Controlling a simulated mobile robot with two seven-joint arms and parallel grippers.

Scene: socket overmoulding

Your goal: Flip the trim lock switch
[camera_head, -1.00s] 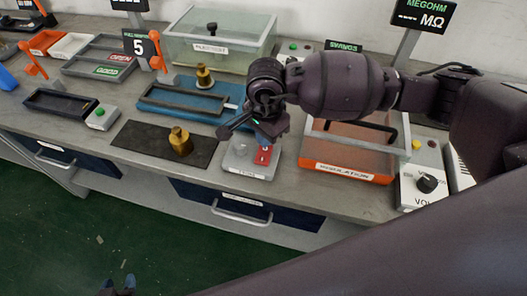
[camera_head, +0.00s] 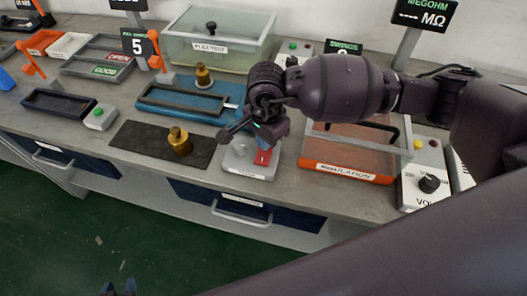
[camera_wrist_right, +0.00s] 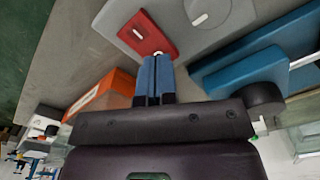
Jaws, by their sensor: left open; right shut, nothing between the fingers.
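The trim lock switch is a red plate (camera_head: 263,156) on a grey box (camera_head: 240,170) at the bench's front edge. The red plate also shows in the wrist view (camera_wrist_right: 146,32), with a pale lever end (camera_wrist_right: 158,55) at its near edge. My right gripper (camera_head: 272,143) is above the plate, its blue fingers shut and empty. In the wrist view its fingertips (camera_wrist_right: 156,60) are right at the pale lever end; I cannot tell whether they touch.
A brass weight (camera_head: 179,142) stands on a black mat (camera_head: 130,142) to the left. A blue fixture (camera_head: 170,103) lies behind. An orange-edged insulation tray (camera_head: 345,175) sits close on the right, beside a knob box (camera_head: 415,190). A drawer handle (camera_head: 240,213) is below.

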